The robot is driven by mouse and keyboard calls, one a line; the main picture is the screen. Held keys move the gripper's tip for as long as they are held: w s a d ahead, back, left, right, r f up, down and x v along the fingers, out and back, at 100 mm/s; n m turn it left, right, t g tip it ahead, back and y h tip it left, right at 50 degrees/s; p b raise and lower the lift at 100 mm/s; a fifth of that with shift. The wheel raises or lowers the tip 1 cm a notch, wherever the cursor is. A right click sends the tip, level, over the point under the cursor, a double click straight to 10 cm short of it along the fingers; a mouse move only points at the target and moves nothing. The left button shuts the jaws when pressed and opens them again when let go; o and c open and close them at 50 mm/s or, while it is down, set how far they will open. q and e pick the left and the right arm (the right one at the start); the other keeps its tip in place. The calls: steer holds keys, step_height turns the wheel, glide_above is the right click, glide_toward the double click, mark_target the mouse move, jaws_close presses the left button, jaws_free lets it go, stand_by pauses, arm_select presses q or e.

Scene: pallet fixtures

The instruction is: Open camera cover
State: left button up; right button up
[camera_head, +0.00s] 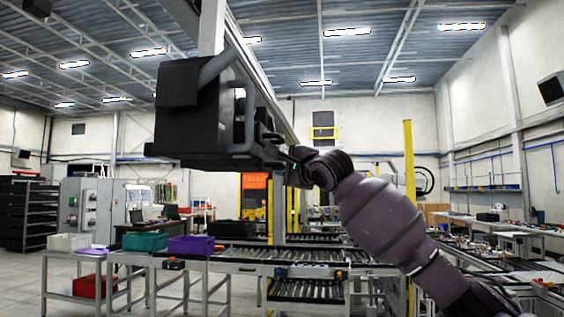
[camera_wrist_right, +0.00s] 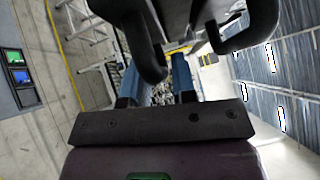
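A black box-shaped camera housing (camera_head: 190,120) hangs from the overhead beam at upper left in the head view. Its cover has thick bent tube handles, one (camera_head: 245,120) on the side facing my arm. My right gripper (camera_head: 284,152) is close to the right end of the housing. In the wrist view the blue fingers of the right gripper (camera_wrist_right: 157,80) are spread apart. A black tube handle (camera_wrist_right: 146,48) reaches down in front of the gap between them; I cannot tell whether they touch. The dark housing (camera_wrist_right: 185,12) fills the top. My left gripper is out of view.
The grey overhead beam (camera_head: 262,75) runs above the housing. Below are roller conveyors (camera_head: 300,256) and stands with a teal crate (camera_head: 145,241), a purple crate (camera_head: 191,245) and a white crate (camera_head: 69,241). A yellow post (camera_head: 409,165) stands behind my right arm.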

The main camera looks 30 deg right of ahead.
steer(key=shift+w+a, duration=0.1)
steer(key=shift+w, duration=0.45)
jaws_close()
steer(key=s+d+b, duration=0.2)
steer(key=s+d, duration=0.5)
steer(key=d, duration=0.3)
steer(key=shift+s, duration=0.3)
steer(key=shift+d, duration=0.1)
jaws_free()
